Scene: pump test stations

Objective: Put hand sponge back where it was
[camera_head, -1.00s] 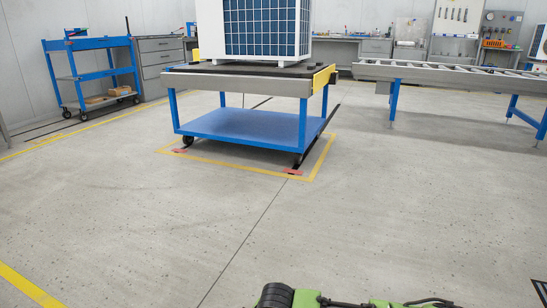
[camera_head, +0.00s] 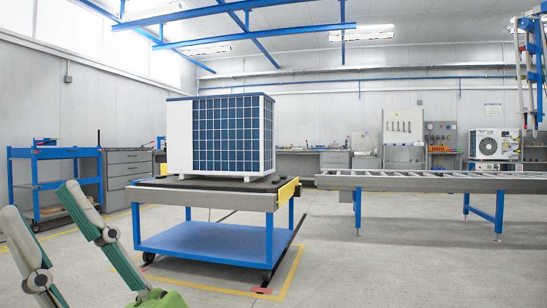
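I cannot make out a hand sponge in the head view. The gripper is in front of the blue trolley shelf and the floor.
A blue wheeled cart (camera_head: 205,240) carries a white unit with a dark grille (camera_head: 232,135). A roller conveyor (camera_head: 430,183) runs to the right. A blue trolley (camera_head: 55,153) and grey drawers (camera_head: 127,175) stand left. The right foreground floor (camera_head: 420,275) is clear.

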